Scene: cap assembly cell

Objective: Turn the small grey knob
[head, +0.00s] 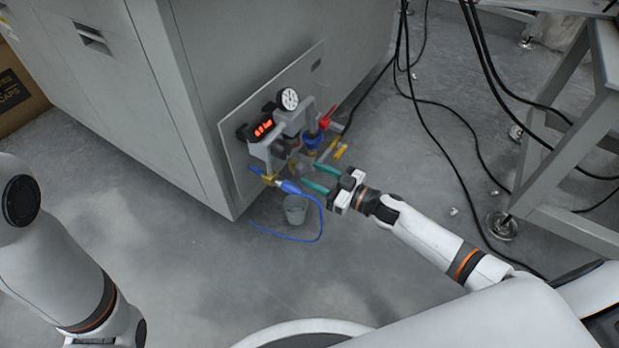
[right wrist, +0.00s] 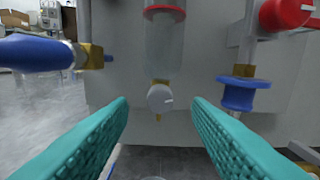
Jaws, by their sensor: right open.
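The small grey knob (right wrist: 160,98) shows in the middle of the right wrist view, a round pale cap with a light mark on its face, below a clear bowl (right wrist: 165,45) with a red ring. My right gripper (head: 310,174) is open, its two teal fingers pointing at the panel's lower fittings. In the right wrist view the knob appears between the fingertips, with clear gaps on both sides; I cannot tell the exact depth. In the head view the knob is too small to make out. My left gripper is out of view; only its arm shows at the left.
A blue-handled fitting (right wrist: 40,53) is left of the knob; a blue collar (right wrist: 242,95) and red knob (right wrist: 286,13) are right. A bucket (head: 296,209) stands below, near a blue hose (head: 322,222).

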